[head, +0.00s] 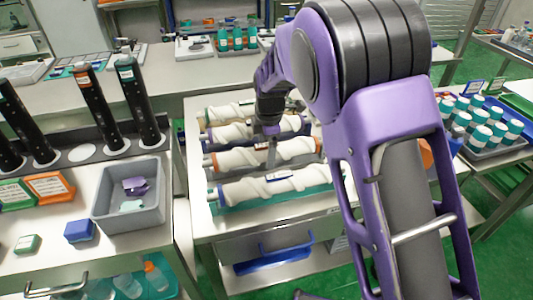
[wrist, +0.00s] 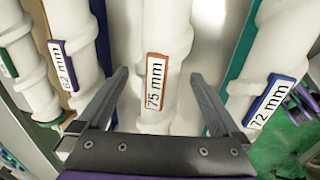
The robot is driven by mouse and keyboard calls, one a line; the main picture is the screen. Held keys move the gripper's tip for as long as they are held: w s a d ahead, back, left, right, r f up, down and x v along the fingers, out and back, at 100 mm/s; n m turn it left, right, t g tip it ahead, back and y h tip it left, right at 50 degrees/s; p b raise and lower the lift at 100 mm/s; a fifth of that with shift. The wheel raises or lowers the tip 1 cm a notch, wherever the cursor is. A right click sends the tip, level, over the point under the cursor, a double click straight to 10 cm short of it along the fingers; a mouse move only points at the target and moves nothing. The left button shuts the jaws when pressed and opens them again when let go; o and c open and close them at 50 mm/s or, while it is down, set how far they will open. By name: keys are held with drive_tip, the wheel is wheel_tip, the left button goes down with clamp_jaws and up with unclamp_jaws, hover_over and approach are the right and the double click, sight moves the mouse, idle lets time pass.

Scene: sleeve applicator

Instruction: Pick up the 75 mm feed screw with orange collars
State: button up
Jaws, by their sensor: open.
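The 75 mm feed screw (wrist: 155,118) is white, with an orange-edged label reading "75 mm", and lies between the fingers in the wrist view. In the head view this screw (head: 245,157) lies in the rack and has orange collars at its ends. My gripper (wrist: 160,88) is open, with one finger on each side of the screw. I cannot tell whether the fingers touch it. In the head view my gripper (head: 271,135) is above the screw's middle, partly hidden by my arm.
A 72 mm screw (wrist: 270,85) with a blue label lies to the right in the wrist view, and a 62 mm screw (wrist: 72,45) with a purple label to the left. A grey bin (head: 130,215) stands on the left bench. Black upright tubes (head: 140,100) stand behind it.

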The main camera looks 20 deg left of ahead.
drive_tip(key=shift+w+f, duration=0.1)
drive_tip(key=shift+f, duration=0.45)
clamp_jaws()
drive_tip(key=shift+r, duration=0.15)
